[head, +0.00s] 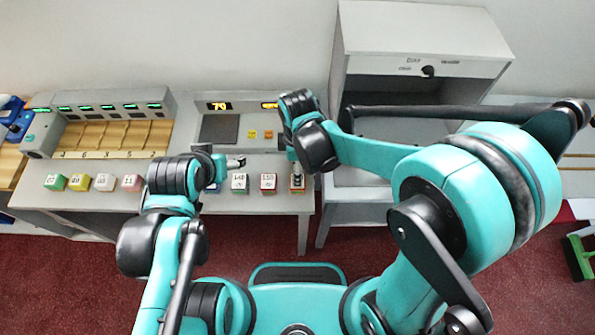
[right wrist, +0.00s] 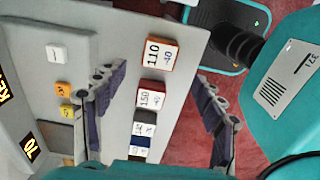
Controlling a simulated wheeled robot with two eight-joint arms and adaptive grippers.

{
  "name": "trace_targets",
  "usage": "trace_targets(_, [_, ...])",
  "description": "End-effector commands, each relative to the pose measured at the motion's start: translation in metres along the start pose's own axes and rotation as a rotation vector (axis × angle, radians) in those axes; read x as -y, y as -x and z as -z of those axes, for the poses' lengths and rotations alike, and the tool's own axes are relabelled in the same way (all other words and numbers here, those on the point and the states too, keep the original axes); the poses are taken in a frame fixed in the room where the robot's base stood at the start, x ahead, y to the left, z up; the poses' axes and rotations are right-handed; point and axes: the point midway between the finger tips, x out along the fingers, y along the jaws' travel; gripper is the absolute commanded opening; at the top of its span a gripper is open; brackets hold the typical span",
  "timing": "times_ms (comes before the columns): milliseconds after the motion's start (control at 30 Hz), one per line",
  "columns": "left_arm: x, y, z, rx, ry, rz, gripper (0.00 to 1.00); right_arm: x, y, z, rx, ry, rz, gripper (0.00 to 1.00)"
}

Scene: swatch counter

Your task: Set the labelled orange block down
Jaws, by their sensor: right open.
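The orange block (head: 297,184) has a white top label and sits at the right end of the front row on the grey counter (head: 90,200). In the right wrist view the orange block (right wrist: 158,53) shows "110" and "-40", apparently flat near the counter's edge. My right gripper (head: 294,163) is over this end of the row. Its fingers are spread in the wrist view (right wrist: 160,73), with the orange block just beyond the tips and nothing gripped. My left gripper (head: 238,161) is over the counter's middle; its jaw state is unclear.
A red labelled block (head: 268,183) stands beside the orange one, with a dark-sided block (head: 239,184) further left. Green (head: 54,182), yellow (head: 80,182), white (head: 105,182) and pink (head: 131,183) blocks stand at left. A display console (head: 220,128) and slotted rack (head: 110,135) are behind.

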Motion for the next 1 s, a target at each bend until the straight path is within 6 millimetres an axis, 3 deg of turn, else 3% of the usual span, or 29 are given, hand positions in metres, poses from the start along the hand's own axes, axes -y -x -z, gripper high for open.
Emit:
trace_targets(133, [0.000, 0.006, 0.004, 0.000, 0.000, 0.000, 0.70, 0.000, 0.021, 0.000, 0.000, 0.000, 0.000, 0.70])
trace_targets(467, [0.000, 0.006, 0.004, 0.000, 0.000, 0.000, 0.70, 0.000, 0.034, -0.007, -0.008, -0.048, -0.017, 0.70])
trace_targets(567, [0.000, 0.006, 0.004, 0.000, 0.000, 0.000, 0.70, 0.001, 0.050, -0.026, -0.034, -0.189, -0.066, 0.70])
trace_targets(800, [0.000, 0.006, 0.004, 0.000, 0.000, 0.000, 0.70, 0.017, 0.102, -0.102, -0.186, -0.796, -0.266, 0.70])
trace_targets(1000, [0.000, 0.006, 0.004, 0.000, 0.000, 0.000, 0.70, 0.039, 0.123, -0.153, -0.355, -1.251, -0.408, 0.70])
